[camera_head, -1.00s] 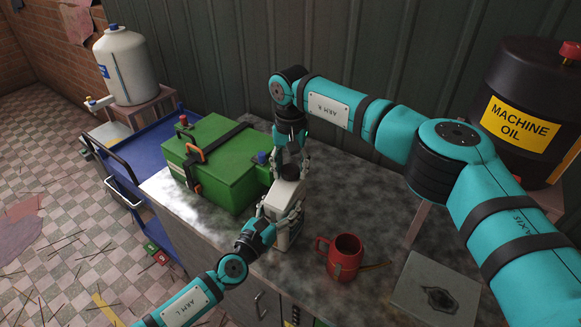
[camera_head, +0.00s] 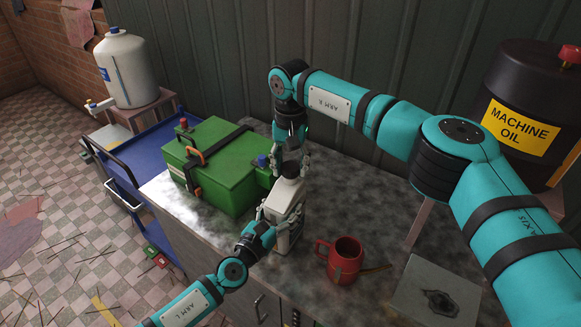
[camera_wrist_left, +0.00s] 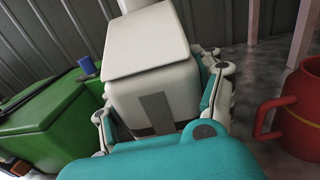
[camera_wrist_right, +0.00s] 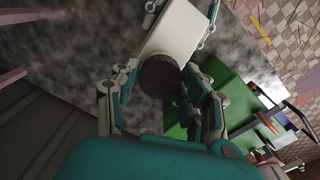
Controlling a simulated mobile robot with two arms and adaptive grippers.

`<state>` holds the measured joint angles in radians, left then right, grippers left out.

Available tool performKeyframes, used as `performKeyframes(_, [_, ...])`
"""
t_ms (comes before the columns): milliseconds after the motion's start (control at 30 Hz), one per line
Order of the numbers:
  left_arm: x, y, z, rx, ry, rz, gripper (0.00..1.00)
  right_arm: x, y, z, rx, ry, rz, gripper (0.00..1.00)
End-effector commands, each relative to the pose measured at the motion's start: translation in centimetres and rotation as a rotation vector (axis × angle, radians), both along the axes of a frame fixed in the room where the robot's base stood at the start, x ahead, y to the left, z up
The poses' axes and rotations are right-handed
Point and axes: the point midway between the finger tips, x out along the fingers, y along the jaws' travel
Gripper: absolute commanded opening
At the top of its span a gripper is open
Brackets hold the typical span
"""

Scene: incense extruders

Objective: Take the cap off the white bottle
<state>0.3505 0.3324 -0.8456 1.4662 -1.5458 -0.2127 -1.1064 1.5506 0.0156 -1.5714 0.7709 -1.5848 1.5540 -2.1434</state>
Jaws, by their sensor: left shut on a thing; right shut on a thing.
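The white bottle (camera_head: 287,198) stands upright on the bench, a boxy body with a dark round cap (camera_head: 291,170) at its top. My left gripper (camera_head: 279,213) is shut around the sides of the bottle's body; in the left wrist view, the white body (camera_wrist_left: 150,65) sits between its fingers. My right gripper (camera_head: 291,159) points down from above and is shut on the cap. In the right wrist view, the cap (camera_wrist_right: 160,75) is between the fingers, over the white top of the bottle. I cannot tell whether there is a gap between cap and bottle.
A green box (camera_head: 218,160) with a black strap stands close left of the bottle. A red mug (camera_head: 343,260) stands to the right, near the front edge. A flat grey plate (camera_head: 435,291) lies at the lower right. The bench (camera_head: 350,195) is bare behind the mug.

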Motion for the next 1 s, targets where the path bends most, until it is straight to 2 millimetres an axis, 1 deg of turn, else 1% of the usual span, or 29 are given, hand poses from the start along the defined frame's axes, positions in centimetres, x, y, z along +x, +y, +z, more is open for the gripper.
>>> performKeyframes(467, [0.0,0.0,0.0,0.0,0.001,-0.001,0.0,0.0,0.0,0.6,0.001,-0.001,0.0,0.06])
performKeyframes(800, [0.0,0.0,-0.1,0.0,0.001,-0.001,0.0,0.0,0.0,4.2,0.001,-0.001,-0.001,0.06])
performKeyframes(1000, [0.0,0.0,-0.1,0.0,0.001,-0.001,0.0,0.0,0.0,4.3,0.0,0.001,0.0,0.06])
